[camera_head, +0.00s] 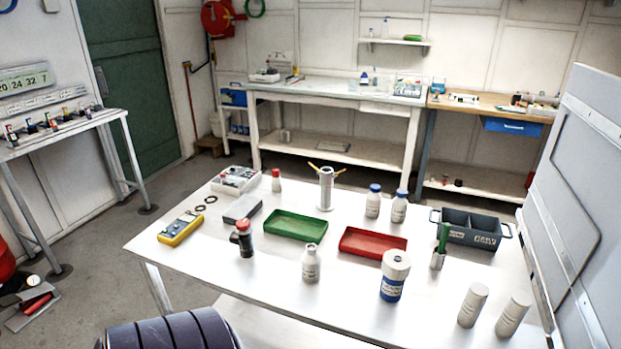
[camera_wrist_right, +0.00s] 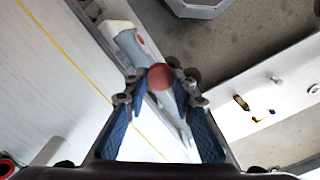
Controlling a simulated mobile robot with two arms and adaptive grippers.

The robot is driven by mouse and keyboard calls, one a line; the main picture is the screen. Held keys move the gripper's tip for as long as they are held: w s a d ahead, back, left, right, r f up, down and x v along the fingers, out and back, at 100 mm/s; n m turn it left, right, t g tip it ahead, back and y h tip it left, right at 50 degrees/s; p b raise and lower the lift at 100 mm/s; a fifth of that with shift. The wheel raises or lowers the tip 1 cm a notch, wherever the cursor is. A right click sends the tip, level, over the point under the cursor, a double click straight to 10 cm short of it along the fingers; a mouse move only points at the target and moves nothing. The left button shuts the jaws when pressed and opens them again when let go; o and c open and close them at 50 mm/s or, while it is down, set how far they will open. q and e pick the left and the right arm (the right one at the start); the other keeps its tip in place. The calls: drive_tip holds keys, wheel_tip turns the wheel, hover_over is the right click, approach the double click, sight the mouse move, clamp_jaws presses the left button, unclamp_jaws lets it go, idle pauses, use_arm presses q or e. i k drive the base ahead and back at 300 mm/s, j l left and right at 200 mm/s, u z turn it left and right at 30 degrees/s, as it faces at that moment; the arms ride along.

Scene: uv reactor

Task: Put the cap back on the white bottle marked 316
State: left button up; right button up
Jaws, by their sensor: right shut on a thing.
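My right gripper (camera_wrist_right: 160,82) shows in the right wrist view, its fingertips closed on a round red cap (camera_wrist_right: 160,76). No bottle shows beneath the cap there. Neither gripper shows in the head view. In the head view a small white bottle (camera_head: 311,265) stands upright near the middle of the table's front part. Its narrow neck appears bare, without a coloured cap. Its label is too small to read, so I cannot confirm the number 316. My left gripper is not in view.
The white table (camera_head: 345,290) also holds a green tray (camera_head: 294,238), a red tray (camera_head: 350,251), a blue-and-white jar (camera_head: 395,275), a dark red-topped bottle (camera_head: 244,240), two blue-capped bottles and a grey crate (camera_head: 472,238). Two pale cylinders stand at the front right.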

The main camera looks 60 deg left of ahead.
sight(312, 259)
drive_tip(key=u, duration=2.4)
